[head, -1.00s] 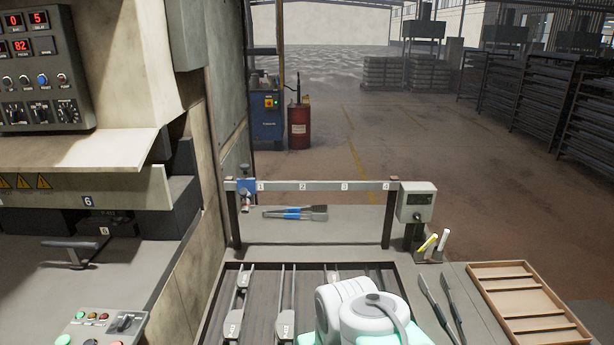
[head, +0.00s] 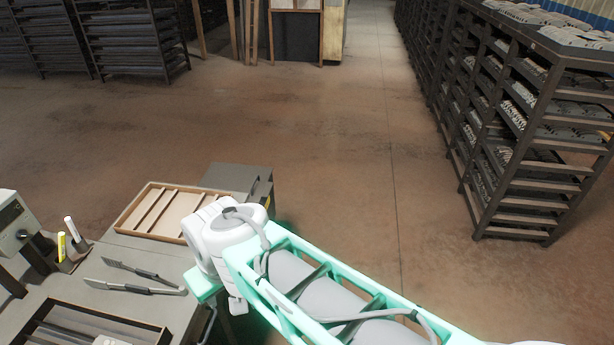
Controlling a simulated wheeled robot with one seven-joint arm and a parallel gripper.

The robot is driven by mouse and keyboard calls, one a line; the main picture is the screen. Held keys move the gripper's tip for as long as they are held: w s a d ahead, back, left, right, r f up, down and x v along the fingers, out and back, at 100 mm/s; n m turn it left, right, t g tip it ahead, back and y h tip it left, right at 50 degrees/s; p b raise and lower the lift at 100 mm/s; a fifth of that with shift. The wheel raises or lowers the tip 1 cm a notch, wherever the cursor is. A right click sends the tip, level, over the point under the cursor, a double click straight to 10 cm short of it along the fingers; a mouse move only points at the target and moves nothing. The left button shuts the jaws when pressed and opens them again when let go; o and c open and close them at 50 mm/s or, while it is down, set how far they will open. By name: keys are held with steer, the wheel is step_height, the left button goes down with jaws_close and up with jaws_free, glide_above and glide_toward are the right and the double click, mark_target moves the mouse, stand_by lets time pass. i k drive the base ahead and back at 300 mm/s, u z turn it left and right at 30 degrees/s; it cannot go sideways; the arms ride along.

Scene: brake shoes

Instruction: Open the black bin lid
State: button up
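A dark grey-black box (head: 238,178) with a flat top stands just beyond the wooden tray in the head view, at the far right end of the bench. It has a small yellow mark on its right side. It looks like the black bin, and its top looks closed. My arm hides its lower part. My white and green arm crosses the lower middle of the view, in front of the box. My gripper cannot be made out, so I cannot see whether it is open or shut.
A wooden tray (head: 168,210) with slats lies on the bench next to two dark tools (head: 140,280). A pen holder (head: 72,258) and a grey control box (head: 14,225) are at the left. A tall loaded rack (head: 530,130) stands at the right. The floor between is clear.

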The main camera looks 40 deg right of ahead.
mark_target(253, 180)
steer(key=z, duration=1.85)
steer(key=i, duration=1.5)
steer(key=u, duration=3.4)
steer(key=i, duration=0.5)
